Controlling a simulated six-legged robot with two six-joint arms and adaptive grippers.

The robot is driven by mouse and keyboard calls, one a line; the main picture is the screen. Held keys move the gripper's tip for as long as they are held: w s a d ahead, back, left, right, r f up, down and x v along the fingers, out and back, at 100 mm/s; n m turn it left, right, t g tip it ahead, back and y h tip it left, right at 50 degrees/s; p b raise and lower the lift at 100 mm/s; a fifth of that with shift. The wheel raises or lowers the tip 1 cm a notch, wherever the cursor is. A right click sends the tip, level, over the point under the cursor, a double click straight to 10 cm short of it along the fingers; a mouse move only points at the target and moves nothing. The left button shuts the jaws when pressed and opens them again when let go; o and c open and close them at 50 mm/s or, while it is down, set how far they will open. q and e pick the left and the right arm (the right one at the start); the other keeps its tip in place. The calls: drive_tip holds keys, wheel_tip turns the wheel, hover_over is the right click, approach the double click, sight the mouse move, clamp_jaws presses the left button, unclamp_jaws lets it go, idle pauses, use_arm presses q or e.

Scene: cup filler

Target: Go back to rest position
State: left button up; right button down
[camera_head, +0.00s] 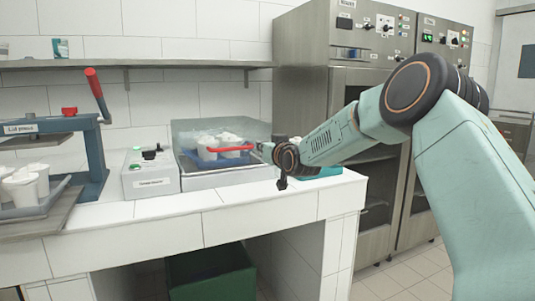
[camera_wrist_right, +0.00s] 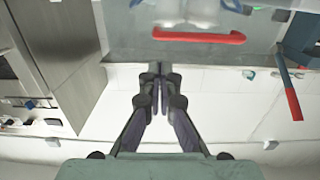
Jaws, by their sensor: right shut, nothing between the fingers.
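My right arm comes in from the right in the head view. Its dark gripper (camera_head: 282,183) is above the front part of the white tiled counter (camera_head: 225,205), in front of the right end of a metal bath. In the right wrist view its two fingers (camera_wrist_right: 158,72) are together and hold nothing. A red handle (camera_head: 232,149) at the bath also shows in the wrist view (camera_wrist_right: 198,36), apart from the fingertips. My left gripper is not in view.
The metal bath (camera_head: 225,180) holds white cups (camera_head: 222,140). A control box (camera_head: 150,180) stands left of it. A press with a red lever (camera_head: 95,83) and a tray of white cups (camera_head: 25,185) are farther left. Steel cabinets (camera_head: 310,60) stand behind my right arm. A green bin (camera_head: 212,275) is below.

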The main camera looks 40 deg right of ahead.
drive_tip(key=s, duration=0.1)
drive_tip(key=s+f, duration=0.1)
drive_tip(key=s, duration=0.1)
drive_tip(key=shift+a+f, duration=0.3)
drive_tip(key=s+a+f+g+y, duration=0.1)
drive_tip(key=s+a+f+g, duration=0.2)
drive_tip(key=s+a+f, duration=0.5)
drive_tip(key=s+a+f+g+y+p, duration=0.1)
drive_tip(key=s+a+f+g, duration=0.2)
drive_tip(key=f, duration=0.8)
drive_tip(key=s+a+f+g+y, duration=0.1)
drive_tip(key=s+a+f+g, duration=0.1)
drive_tip(key=s+a+f, duration=0.65)
drive_tip(key=s+a+f+g, duration=0.1)
drive_tip(key=s+f+g, duration=0.2)
drive_tip(key=s, duration=0.7)
drive_tip(key=s+a+f+n+g+p, duration=0.1)
drive_tip(key=s+a+f+g, duration=0.1)
drive_tip(key=s+f, duration=0.5)
drive_tip(key=s+a+f+g, duration=0.2)
drive_tip(key=s+f+g, duration=0.2)
drive_tip(key=s, duration=1.1)
wheel_tip(320, 180, down, 2)
drive_tip(key=shift+a+n+p, duration=0.25)
drive_tip(key=shift+n+p, duration=0.15)
